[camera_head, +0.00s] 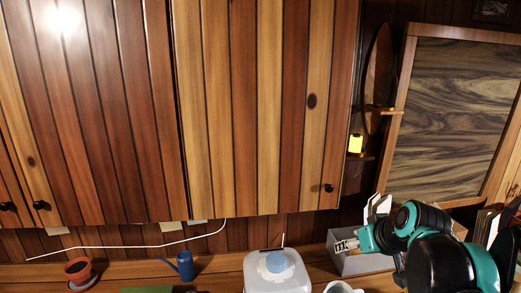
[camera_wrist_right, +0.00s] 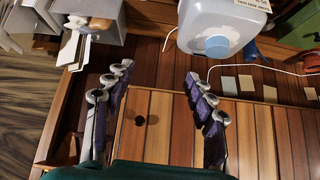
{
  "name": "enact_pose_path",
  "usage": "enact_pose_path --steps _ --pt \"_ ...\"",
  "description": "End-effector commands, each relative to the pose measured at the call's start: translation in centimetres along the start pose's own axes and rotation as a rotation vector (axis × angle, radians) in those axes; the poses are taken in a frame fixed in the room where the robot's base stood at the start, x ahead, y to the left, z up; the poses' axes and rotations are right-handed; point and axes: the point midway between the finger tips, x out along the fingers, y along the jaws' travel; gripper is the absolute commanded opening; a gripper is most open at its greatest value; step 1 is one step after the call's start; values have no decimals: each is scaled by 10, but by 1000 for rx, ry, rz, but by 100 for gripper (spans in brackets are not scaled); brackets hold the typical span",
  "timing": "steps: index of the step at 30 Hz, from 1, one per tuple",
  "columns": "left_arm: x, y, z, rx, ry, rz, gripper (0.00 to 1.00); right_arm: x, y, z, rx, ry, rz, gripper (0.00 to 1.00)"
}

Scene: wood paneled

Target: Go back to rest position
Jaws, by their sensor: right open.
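My right arm, teal and black, comes in at the lower right of the head view. Its gripper (camera_head: 345,245) points left, in front of a grey box. In the right wrist view, the two jaws of my right gripper (camera_wrist_right: 155,100) stand wide apart with nothing between them. The wooden cabinet door (camera_wrist_right: 155,135) shows behind and between the jaws. My left gripper is in neither view.
Wooden cabinets (camera_head: 250,110) fill the upper middle. On the counter stand a white container (camera_head: 277,272) with a blue cap, a blue watering can (camera_head: 183,265) and a red pot (camera_head: 77,270). A grey box (camera_head: 360,264) is beside my right gripper. A wood-framed panel (camera_head: 450,110) stands at right.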

Motion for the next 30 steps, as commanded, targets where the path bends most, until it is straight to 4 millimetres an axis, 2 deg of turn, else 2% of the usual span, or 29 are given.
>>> enact_pose_path --steps 1,9,12,15,18,20,30 --pt "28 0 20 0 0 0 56 29 -11 50 0 -14 3 55" --pt "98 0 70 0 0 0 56 116 -44 242 25 -69 49 55" --pt "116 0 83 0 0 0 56 141 -49 298 33 -80 66 55" --pt "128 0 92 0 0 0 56 159 -51 337 38 -87 79 55" --pt "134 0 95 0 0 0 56 167 -52 359 43 -90 87 55" --pt "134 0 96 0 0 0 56 169 -52 364 44 -91 90 55" --pt "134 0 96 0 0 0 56 170 -52 365 45 -91 91 55"
